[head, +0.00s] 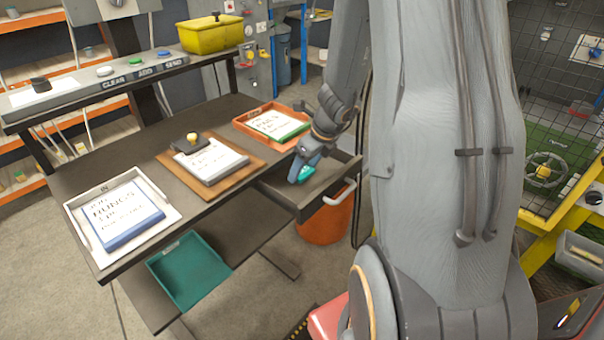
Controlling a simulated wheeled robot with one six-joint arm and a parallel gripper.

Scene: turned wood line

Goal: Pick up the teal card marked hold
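My gripper (303,167) reaches down into an open drawer (312,204) at the right end of the dark table. A small teal piece (306,175) shows right at the fingertips, over the drawer. It looks like the teal card, but it is too small to read any marking. My fingers cover part of it. I cannot tell whether the fingers are closed on it or only beside it.
On the table stand a white tray (171,205) with a blue-edged pad, a brown board (246,173) with a clipped pad, and an orange tray (239,122). A teal tray (188,270) sits lower down. An orange bin (326,222) stands under the drawer.

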